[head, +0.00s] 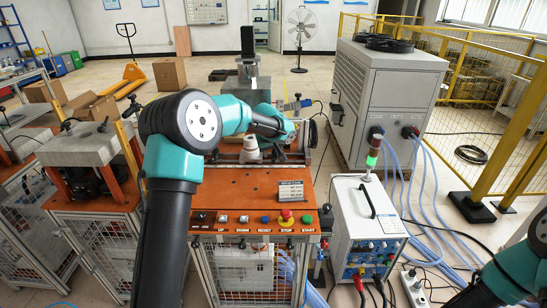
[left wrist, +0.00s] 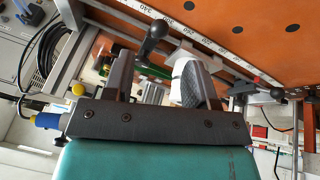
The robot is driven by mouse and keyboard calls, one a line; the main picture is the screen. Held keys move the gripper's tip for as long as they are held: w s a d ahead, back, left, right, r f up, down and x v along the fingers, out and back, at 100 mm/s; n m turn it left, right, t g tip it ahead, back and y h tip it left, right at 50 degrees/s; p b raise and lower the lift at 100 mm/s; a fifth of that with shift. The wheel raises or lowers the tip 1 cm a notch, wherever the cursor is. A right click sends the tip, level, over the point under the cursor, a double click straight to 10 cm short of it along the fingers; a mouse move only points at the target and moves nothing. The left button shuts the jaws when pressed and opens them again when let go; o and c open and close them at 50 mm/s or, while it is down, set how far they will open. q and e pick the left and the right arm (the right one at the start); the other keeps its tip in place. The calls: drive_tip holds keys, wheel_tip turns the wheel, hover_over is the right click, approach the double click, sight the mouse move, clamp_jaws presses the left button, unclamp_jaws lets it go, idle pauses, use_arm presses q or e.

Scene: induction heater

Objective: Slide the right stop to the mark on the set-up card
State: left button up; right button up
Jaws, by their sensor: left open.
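My left gripper (head: 286,141) is over the back right part of the orange bench top, its fingers partly hidden by my arm. In the left wrist view its two fingers (left wrist: 160,82) are open and apart. A black lever with a round knob (left wrist: 154,38) and a white block (left wrist: 182,60) show at and between the fingertips, beside a rail with a number scale (left wrist: 200,38). I cannot tell whether the fingers touch them. A second black lever (left wrist: 277,93) is farther along the rail.
The orange bench top (head: 235,190) has a row of buttons along its front, with a red emergency stop (head: 286,214). A white power unit (head: 352,215) with a signal lamp stands to the right. A grey cabinet (head: 385,100) stands behind it, with blue hoses (head: 425,190).

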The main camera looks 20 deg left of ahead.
use_arm(q)
drive_tip(key=v, duration=0.9)
drive_tip(key=shift+r, duration=0.2)
